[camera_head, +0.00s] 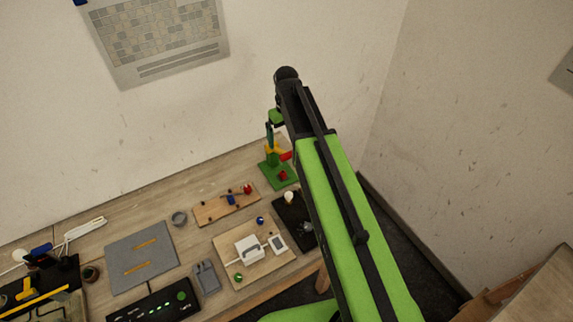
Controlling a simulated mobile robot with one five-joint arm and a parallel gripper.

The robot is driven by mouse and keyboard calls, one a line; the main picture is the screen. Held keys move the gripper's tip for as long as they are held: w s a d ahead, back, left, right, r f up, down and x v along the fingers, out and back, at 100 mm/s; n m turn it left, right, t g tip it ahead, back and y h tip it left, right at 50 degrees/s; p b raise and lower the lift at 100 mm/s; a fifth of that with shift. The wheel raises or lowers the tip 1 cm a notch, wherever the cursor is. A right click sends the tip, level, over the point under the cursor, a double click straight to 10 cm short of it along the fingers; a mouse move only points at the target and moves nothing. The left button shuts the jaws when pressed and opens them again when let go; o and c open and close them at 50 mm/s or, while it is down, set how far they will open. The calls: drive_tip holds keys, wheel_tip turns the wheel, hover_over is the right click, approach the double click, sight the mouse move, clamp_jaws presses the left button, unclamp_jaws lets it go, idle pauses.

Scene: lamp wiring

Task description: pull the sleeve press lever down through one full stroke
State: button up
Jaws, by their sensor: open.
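The sleeve press appears to be the small green stand at the back right end of the bench. It has a flat green base (267,173), a narrow upright and a yellow part (272,154). A red part (286,156) sticks out to the right beside my arm. It may be the lever, but it is too small to tell. My arm rises from the lower right and its dark upper end is above and right of the stand. I cannot make out my gripper's fingers. My arm covers the area just right of the stand.
On the bench are a grey board (141,258) with orange strips, a wooden strip (212,210) with small parts, a wooden board (236,272) with a white box, and a black control box (153,306). A wall stands close behind. The floor shows at right.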

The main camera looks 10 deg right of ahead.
wheel_tip(320, 180, down, 13)
drive_tip(key=b, duration=1.1)
drive_tip(key=shift+s+r, duration=0.1)
drive_tip(key=shift+r, duration=0.05)
